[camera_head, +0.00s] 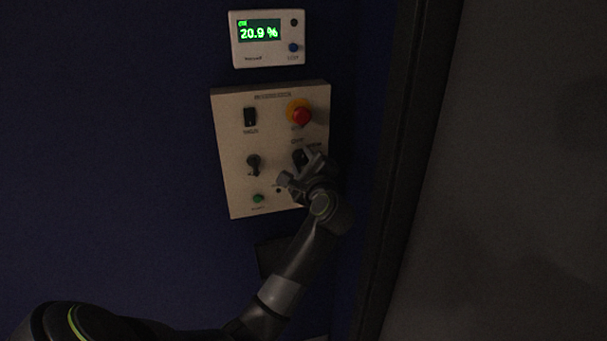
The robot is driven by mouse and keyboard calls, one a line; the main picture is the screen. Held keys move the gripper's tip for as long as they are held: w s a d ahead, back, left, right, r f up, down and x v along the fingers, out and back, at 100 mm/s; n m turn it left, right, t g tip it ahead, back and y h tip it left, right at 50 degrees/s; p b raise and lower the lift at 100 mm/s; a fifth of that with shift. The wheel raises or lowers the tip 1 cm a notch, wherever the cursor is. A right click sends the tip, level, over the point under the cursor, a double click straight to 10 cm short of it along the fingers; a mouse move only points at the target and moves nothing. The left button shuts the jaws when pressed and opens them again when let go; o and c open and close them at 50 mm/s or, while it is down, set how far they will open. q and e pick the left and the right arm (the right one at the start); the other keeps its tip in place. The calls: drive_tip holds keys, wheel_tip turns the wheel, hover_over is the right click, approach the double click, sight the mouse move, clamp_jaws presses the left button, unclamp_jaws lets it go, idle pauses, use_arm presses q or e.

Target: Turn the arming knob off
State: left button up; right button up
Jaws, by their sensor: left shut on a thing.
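The beige control panel (226,130) is fixed to the dark blue wall. A dark knob (299,156) sits at its right side, below the red emergency button, and is partly hidden by my left gripper. My left gripper (298,168) reaches up from below and is shut on this knob. The knob's label and pointer direction cannot be read behind the fingers. A second dark knob (254,164) sits to the left on the panel, clear of the gripper. My right gripper is not in view.
A red button on a yellow base (300,114), a black rocker switch (250,117) and a green button (258,198) are also on the panel. A display box (267,54) reading 20.9 % hangs above. A dark frame post (400,170) stands to the right.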

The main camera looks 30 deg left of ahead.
use_arm(q)
drive_tip(key=shift+n+b, duration=0.7)
drive_tip(key=shift+n, duration=0.1)
drive_tip(key=o, duration=1)
